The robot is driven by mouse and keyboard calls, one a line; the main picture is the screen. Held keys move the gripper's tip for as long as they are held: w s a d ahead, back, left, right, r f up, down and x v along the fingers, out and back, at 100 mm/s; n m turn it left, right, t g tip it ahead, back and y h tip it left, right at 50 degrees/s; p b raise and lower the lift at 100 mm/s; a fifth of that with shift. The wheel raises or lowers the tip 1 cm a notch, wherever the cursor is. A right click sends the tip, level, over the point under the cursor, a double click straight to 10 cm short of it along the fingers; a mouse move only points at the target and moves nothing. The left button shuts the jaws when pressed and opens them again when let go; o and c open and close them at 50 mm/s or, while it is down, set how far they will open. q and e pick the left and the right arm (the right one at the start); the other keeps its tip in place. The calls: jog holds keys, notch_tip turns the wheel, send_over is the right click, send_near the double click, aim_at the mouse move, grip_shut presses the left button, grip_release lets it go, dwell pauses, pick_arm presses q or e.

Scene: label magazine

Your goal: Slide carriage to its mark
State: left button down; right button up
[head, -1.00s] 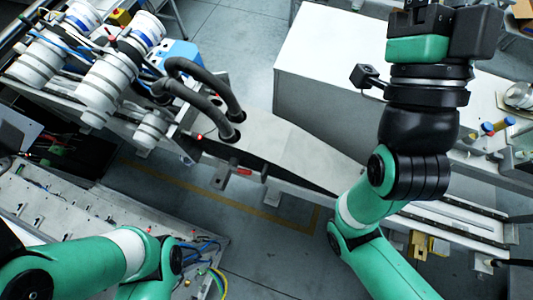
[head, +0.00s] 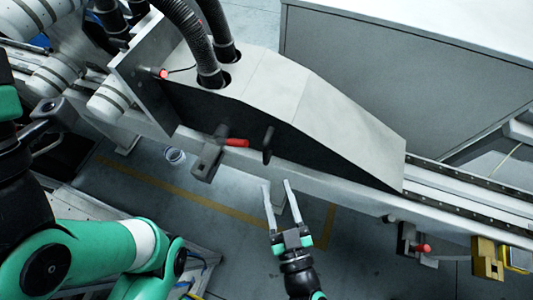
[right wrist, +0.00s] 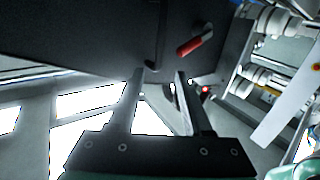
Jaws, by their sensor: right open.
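The carriage (head: 265,95) is a grey wedge-shaped housing with a dark front side, sitting on a long rail (head: 450,205). A short black peg handle (head: 268,145) and a red-gripped lever (head: 237,142) stick out of its front. My right gripper (head: 276,187) is open and empty in front of the carriage, a little below the handle in the head view. In the right wrist view, the handle (right wrist: 155,58) shows just beyond the gap between the fingertips (right wrist: 159,74); contact is not visible. The red lever (right wrist: 195,42) is right of it. My left gripper is out of view.
Two dark hoses (head: 205,60) enter the carriage top. A dark block (head: 205,160) hangs left of the handle. A red-knobbed bracket (head: 423,248) and a yellow block (head: 487,258) sit along the rail's right part. Open floor lies in front.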

aim_at(266, 152)
jog(key=x, duration=1.1)
jog(key=shift+w+r, duration=0.2)
jog(key=shift+w, duration=0.15)
jog(key=shift+c, duration=0.2)
grip_shut()
dwell(0.6)
